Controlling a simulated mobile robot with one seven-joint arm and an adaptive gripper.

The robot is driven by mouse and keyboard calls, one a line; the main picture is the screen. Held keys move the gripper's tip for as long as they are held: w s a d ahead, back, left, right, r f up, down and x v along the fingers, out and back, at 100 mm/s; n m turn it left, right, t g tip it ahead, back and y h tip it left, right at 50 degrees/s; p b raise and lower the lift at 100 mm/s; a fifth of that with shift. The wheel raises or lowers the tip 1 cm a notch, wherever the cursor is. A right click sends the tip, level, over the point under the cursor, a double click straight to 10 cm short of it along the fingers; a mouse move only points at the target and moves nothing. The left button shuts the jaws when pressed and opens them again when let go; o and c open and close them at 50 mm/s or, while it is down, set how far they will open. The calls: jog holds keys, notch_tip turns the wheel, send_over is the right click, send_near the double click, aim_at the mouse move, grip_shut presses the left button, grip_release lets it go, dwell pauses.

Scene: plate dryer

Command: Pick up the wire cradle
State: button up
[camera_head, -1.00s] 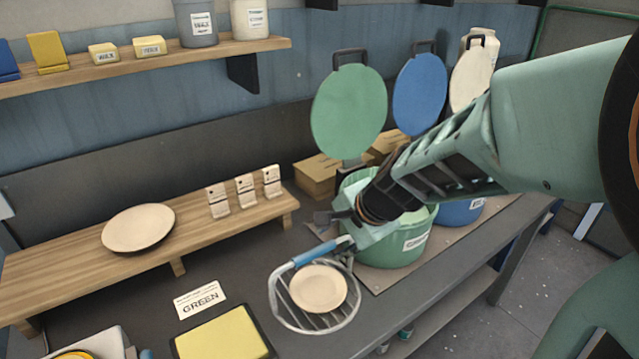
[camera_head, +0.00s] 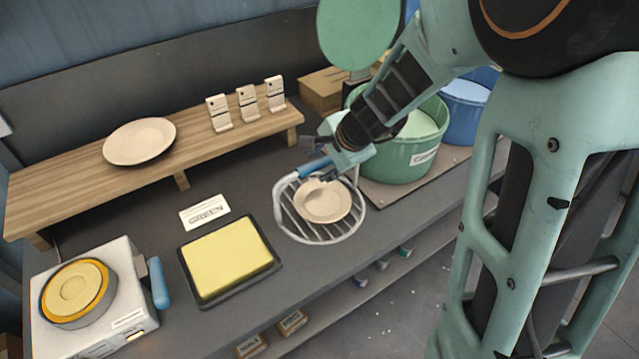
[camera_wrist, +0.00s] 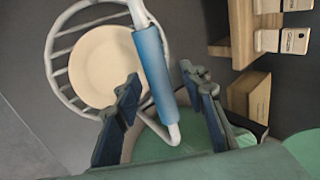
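The wire cradle (camera_head: 350,232) is a round white wire basket with a blue handle (camera_head: 315,167). It sits on the dark bench, in front of the green bin, with a cream plate (camera_head: 323,201) lying in it. In the wrist view the cradle (camera_wrist: 52,62) is at upper left, and its blue handle (camera_wrist: 152,65) runs down between my fingers. My gripper (camera_head: 335,168) is at the handle's bin-side end. In the wrist view my gripper (camera_wrist: 160,78) is open, with a finger on each side of the handle and visible gaps; I cannot tell their height difference.
The green bin (camera_head: 412,160) stands close right of my gripper, with the blue bin (camera_head: 463,110) beyond. A wooden shelf (camera_head: 85,195) with a plate and tags stands behind. A yellow pad (camera_head: 228,258) and a white device (camera_head: 95,320) lie left of the cradle.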

grip_shut()
jog(key=shift+w, duration=0.1)
jog(key=shift+r, duration=0.15)
dwell(0.3)
